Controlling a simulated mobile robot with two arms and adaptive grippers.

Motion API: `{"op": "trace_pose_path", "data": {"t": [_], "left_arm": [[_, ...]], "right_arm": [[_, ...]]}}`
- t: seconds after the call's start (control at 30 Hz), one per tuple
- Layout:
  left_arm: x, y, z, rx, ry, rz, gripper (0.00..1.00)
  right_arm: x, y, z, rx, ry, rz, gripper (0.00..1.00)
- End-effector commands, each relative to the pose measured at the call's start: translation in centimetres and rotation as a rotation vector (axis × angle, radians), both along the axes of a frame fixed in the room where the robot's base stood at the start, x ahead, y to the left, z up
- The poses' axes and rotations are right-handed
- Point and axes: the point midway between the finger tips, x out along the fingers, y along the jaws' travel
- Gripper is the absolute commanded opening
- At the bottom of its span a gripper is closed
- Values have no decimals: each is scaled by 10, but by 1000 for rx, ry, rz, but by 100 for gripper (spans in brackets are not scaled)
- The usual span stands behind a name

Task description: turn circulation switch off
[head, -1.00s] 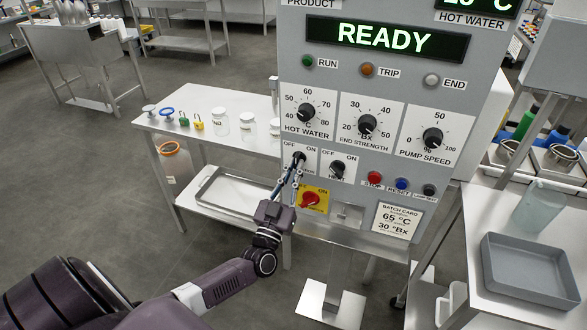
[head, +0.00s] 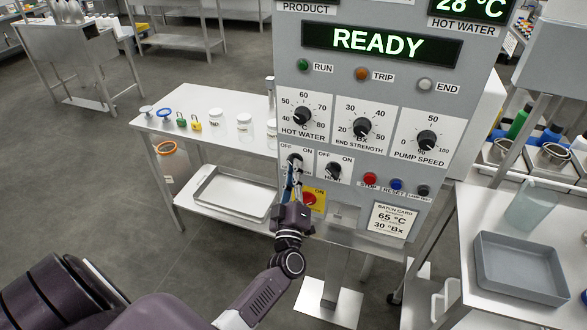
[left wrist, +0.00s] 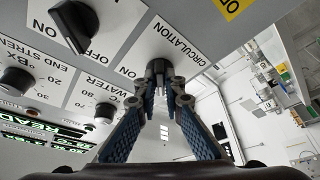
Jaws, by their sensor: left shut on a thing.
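The circulation switch is a black knob (head: 295,159) on a white OFF/ON plate at the lower left of the grey control panel (head: 385,80). My left gripper (head: 293,178) reaches up to it from below and is shut on it. In the left wrist view the knob (left wrist: 157,68) sits between the blue-padded fingertips of the gripper (left wrist: 158,84), beside the CIRCULATION and ON lettering. The fingers partly hide the knob and its plate, so I cannot tell which way it points. My right gripper is not in view.
A second black OFF/ON knob (head: 333,170) is close to the right. A red switch on a yellow plate (head: 319,196) is just below, partly behind my gripper. Red (head: 370,179) and blue (head: 397,185) buttons lie further right. A steel table (head: 190,108) with jars stands left.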

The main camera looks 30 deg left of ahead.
Motion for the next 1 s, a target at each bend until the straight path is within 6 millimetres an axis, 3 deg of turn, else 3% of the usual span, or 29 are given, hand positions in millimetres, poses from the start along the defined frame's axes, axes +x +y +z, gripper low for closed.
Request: {"op": "trace_pose_path", "data": {"t": [0.63, 0.67, 0.8, 1.0], "left_arm": [[0, 0, 1, -52, -14, 0, 0], [0, 0, 1, -52, -14, 0, 10], [0, 0, 1, -51, -13, 1, 25], [0, 0, 1, -50, -13, 0, 26]], "right_arm": [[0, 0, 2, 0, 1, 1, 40], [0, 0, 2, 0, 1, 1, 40], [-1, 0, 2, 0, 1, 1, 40], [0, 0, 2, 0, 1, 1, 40]]}}
